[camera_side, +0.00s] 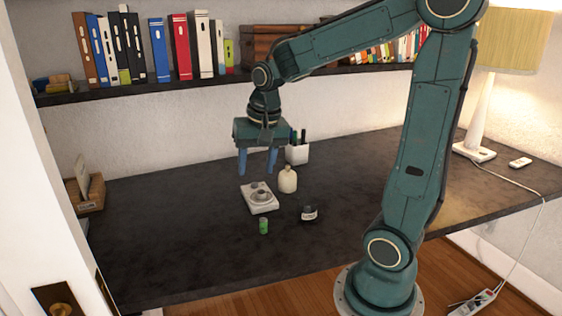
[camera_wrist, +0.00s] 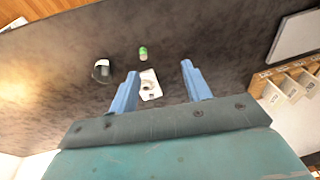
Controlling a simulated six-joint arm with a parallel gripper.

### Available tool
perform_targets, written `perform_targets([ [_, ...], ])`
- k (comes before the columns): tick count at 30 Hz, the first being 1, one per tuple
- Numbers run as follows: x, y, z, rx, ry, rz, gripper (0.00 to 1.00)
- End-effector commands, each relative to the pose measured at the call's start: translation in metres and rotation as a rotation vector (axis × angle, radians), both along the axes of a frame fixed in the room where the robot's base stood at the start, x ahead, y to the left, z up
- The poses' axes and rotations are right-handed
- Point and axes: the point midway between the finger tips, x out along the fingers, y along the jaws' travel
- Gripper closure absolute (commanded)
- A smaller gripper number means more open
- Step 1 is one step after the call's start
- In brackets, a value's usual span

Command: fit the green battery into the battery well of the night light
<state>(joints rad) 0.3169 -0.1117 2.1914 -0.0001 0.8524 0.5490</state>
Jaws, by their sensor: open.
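The green battery (camera_side: 264,226) stands upright on the dark desk, in front of the night light; it also shows in the wrist view (camera_wrist: 143,53). The night light (camera_side: 262,206) is a white, flat, square-cornered body with a round feature on top; in the wrist view (camera_wrist: 155,93) it lies between my fingers, partly cut off by my gripper. Which part is the battery well is too small to tell. My gripper (camera_side: 257,170) is open and empty, pointing down above and behind the night light, apart from it and from the battery.
A cream bottle (camera_side: 288,181) stands close to the right of the night light. A dark jar with a pale label (camera_side: 309,214) is right of the battery. A white pen cup (camera_side: 297,154) stands behind. A book shelf (camera_side: 150,88) runs above the back.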

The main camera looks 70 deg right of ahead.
Motion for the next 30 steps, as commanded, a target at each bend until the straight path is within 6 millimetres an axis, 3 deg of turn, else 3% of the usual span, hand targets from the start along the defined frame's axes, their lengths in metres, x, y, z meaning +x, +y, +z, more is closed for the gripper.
perform_targets([
  [9, 0.031, -0.059, -0.049, 0.072, 0.093, -0.331, 0.52],
  [16, 0.041, -0.096, -0.086, 0.111, 0.148, -0.541, 0.52],
  [21, 0.043, -0.111, -0.102, 0.124, 0.168, -0.623, 0.52],
  [30, 0.044, -0.114, -0.107, 0.127, 0.171, -0.643, 0.52],
])
